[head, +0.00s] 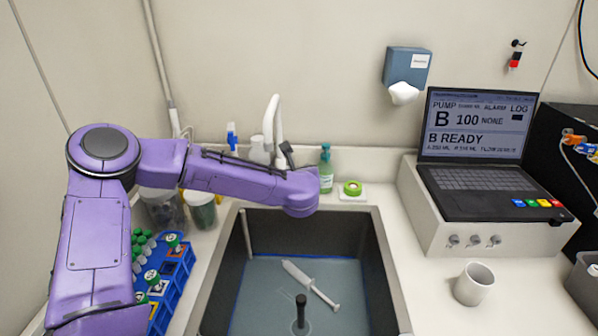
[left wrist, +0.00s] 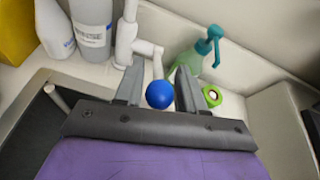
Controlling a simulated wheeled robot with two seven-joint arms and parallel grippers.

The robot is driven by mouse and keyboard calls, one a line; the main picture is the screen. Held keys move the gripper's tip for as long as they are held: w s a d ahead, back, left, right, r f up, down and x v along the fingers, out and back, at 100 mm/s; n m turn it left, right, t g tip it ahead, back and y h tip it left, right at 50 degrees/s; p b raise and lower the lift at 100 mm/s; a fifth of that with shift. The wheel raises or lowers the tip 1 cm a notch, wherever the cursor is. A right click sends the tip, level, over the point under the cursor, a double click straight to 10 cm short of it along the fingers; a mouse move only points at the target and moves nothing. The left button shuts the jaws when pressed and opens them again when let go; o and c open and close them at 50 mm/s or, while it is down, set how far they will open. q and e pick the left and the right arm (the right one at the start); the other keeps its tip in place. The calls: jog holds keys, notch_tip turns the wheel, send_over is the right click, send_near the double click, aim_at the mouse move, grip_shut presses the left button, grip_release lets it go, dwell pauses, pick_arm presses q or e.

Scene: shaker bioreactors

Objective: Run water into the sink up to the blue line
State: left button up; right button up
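The sink (head: 384,292) has dark walls, with a thin blue line (head: 366,283) low around its inside. A grey-blue surface lies inside that line; I cannot tell its depth, and no running stream shows. The white tap (head: 275,112) stands behind the sink, partly hidden by my left arm. In the left wrist view the tap (left wrist: 126,38) has a lever ending in a blue ball (left wrist: 159,94). My left gripper (left wrist: 158,85) is open, its fingers on either side of the ball; contact is unclear. In the head view the gripper (head: 287,154) is mostly hidden. My right gripper is out of view.
A syringe (head: 308,282) and an upright black-topped post (head: 300,310) are in the sink. A green pump bottle (head: 326,169) and green tape roll (head: 352,188) stand behind it. A blue tube rack (head: 178,285) is left; a white cup (head: 474,284) and laptop (head: 478,150) are right.

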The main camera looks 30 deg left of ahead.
pick_arm(q)
jog(key=shift+s+d, duration=0.25)
jog(key=shift+s, duration=0.1)
jog(key=b+v, duration=0.3)
jog(key=v, duration=0.6)
jog(key=shift+s+d+r, duration=0.25)
